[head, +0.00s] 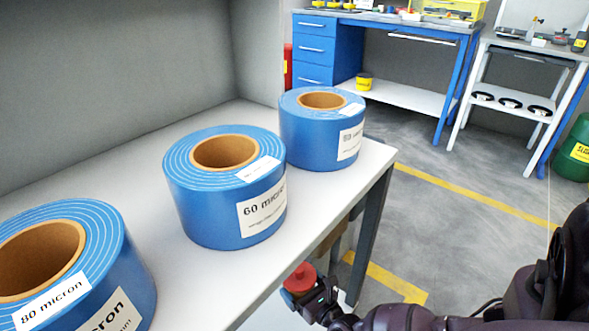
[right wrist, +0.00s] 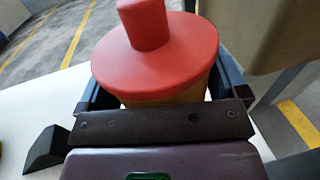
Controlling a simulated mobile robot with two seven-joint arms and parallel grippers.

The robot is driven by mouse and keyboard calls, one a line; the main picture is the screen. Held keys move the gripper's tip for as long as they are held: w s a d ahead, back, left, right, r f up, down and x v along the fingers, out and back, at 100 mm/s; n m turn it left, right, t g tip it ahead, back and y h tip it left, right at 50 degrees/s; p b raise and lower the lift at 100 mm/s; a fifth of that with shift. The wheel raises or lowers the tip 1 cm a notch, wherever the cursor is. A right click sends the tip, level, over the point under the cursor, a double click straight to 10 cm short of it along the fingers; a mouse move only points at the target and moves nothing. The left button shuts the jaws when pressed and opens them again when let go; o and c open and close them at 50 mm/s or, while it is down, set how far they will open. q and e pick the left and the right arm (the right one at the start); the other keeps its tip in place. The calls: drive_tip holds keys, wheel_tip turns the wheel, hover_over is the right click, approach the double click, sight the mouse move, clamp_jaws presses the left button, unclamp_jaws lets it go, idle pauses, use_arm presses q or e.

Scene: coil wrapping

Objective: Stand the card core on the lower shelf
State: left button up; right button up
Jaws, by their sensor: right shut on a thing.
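The card core (right wrist: 178,101) is a brown tube, mostly hidden under a red round cap (right wrist: 155,60) with a knob on top. My right gripper (right wrist: 160,90) is shut around the core, one finger on each side. In the head view, my right gripper (head: 318,299) is beside the table's front edge, below the top, with the red cap (head: 300,278) showing. The white lower shelf (right wrist: 35,112) lies below the core in the right wrist view. I cannot tell whether the core's bottom touches it. My left gripper is not in view.
Several blue film rolls stand on the table top, including the 60 micron roll (head: 225,190). A tan block (right wrist: 255,30) is close to the right of the core. A table leg (head: 370,230) stands at the right end.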

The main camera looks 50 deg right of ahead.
wheel_tip(320, 180, down, 9)
drive_tip(key=b, duration=0.3)
drive_tip(key=shift+s+f, duration=0.1)
drive_tip(key=shift+f+b, duration=0.25)
drive_tip(key=shift+b, duration=0.1)
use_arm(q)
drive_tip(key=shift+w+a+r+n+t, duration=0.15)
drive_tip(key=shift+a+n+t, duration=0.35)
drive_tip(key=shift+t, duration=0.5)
use_arm(e)
drive_tip(key=shift+r, duration=0.1)
drive_tip(key=o, duration=0.6)
